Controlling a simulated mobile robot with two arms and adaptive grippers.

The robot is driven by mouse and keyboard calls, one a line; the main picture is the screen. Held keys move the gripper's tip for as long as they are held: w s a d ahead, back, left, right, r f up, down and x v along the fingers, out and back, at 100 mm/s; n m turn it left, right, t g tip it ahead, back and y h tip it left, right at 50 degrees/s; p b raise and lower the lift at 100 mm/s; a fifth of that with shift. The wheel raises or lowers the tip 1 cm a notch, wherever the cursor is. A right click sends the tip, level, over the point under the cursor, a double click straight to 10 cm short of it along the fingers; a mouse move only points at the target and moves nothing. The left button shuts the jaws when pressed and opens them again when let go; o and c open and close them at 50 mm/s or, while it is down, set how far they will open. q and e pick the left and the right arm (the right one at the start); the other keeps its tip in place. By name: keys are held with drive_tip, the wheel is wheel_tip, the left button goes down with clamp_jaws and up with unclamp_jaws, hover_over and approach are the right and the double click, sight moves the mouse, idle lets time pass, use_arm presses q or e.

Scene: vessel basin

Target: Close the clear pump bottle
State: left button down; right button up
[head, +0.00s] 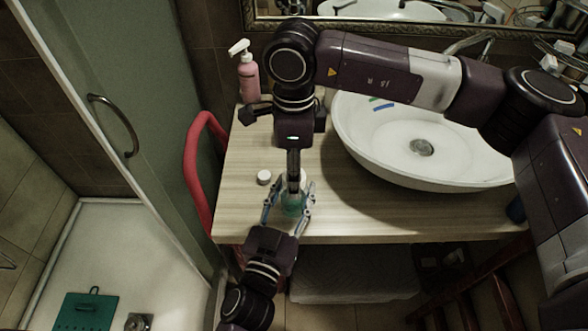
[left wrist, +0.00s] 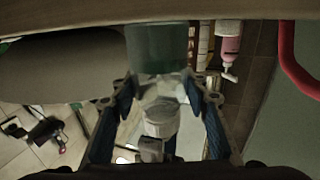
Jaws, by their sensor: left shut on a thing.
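The clear pump bottle (head: 293,209), with blue-green liquid, stands near the counter's front edge. Its teal body shows upside down in the left wrist view (left wrist: 157,48). My left gripper (head: 289,198) comes from the front, with one finger on each side of the bottle, shut on it. My right gripper (head: 293,172) points down from above, directly over the bottle, and hides its top. Its fingers look edge-on, so their opening and what lies between them are unclear. Whether the pump top is seated is hidden.
A small white round thing (head: 264,177) lies on the wooden counter (head: 240,205), left of the bottle. A pink pump bottle (head: 249,78) stands behind. A white vessel basin (head: 455,180) is to the right. A red rail (head: 194,165) runs along the counter's left side.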

drive_tip(key=shift+r, duration=0.1)
use_arm(q)
drive_tip(key=c, duration=1)
unclamp_jaws()
drive_tip(key=shift+c, duration=0.2)
use_arm(e)
wheel_tip(320, 180, up, 12)
use_arm(q)
drive_tip(key=v, duration=1.2)
